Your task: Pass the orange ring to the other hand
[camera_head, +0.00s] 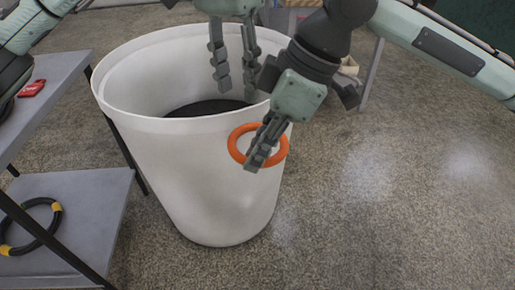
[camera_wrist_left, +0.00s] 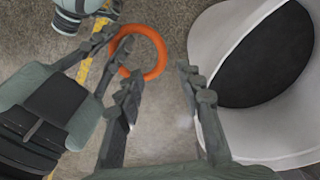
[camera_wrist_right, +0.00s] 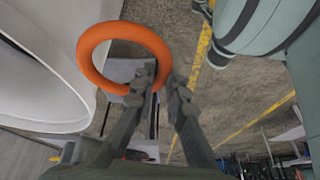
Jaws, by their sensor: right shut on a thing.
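The orange ring (camera_head: 233,145) is held by my right gripper (camera_head: 262,155), in front of the white bin's wall. In the right wrist view, the ring (camera_wrist_right: 87,52) sits at the fingertips (camera_wrist_right: 162,80), its loop extending up and left. My left gripper (camera_head: 236,84) is open and empty above the bin, behind and above the ring. In the left wrist view, the ring (camera_wrist_left: 160,52) lies beyond the open left fingers (camera_wrist_left: 160,85), apart from them or nearly so; the exact gap is unclear. Its far-left rim is partly hidden by my right fingers.
The large white bin (camera_head: 190,165) stands below, with a dark inside. A grey shelf unit (camera_head: 90,195) at the left carries a black hose loop with yellow bands (camera_head: 35,226) and a small red item (camera_head: 33,88). The floor at the right is clear.

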